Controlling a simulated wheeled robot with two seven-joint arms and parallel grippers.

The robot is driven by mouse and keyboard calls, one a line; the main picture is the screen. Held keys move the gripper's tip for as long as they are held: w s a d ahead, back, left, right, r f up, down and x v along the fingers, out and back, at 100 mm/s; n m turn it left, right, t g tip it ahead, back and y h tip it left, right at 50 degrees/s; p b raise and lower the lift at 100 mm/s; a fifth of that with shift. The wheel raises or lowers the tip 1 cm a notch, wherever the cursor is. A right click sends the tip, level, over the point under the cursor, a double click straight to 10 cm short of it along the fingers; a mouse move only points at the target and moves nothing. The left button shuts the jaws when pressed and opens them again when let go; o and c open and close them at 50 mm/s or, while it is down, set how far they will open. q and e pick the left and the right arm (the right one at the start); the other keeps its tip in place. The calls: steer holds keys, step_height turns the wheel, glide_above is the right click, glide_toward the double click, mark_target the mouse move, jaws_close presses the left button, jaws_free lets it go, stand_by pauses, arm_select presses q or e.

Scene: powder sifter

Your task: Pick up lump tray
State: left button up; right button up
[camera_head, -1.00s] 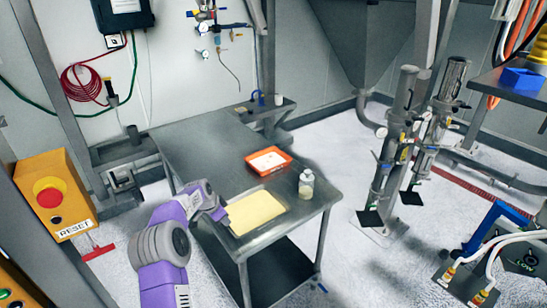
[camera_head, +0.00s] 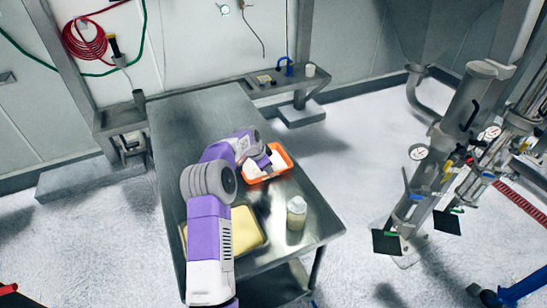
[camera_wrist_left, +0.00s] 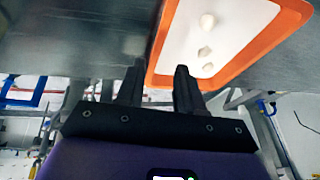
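The lump tray (camera_head: 287,158) is orange with a white inside and lies on the grey metal table. In the left wrist view the tray (camera_wrist_left: 240,62) shows several small pale lumps on its white floor. My left gripper (camera_head: 264,164) is at the tray's near left side, and my arm hides part of the tray in the head view. In the left wrist view the left gripper's (camera_wrist_left: 157,85) two dark fingers are apart, with the tray's rim near the gap between them. I cannot tell whether they touch it. My right gripper is in neither view.
A small pale bottle (camera_head: 297,213) stands on the table right of my arm. A yellow tray or mat (camera_head: 245,232) lies under my forearm, partly hidden. The table's back left (camera_head: 190,115) is clear. Metal pipework (camera_head: 455,130) stands on the floor at right.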

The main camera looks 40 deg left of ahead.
arm_select(q)
steer(key=shift+f, duration=0.75)
steer(key=x, duration=0.5)
steer(key=shift+w, duration=0.2)
jaws_close()
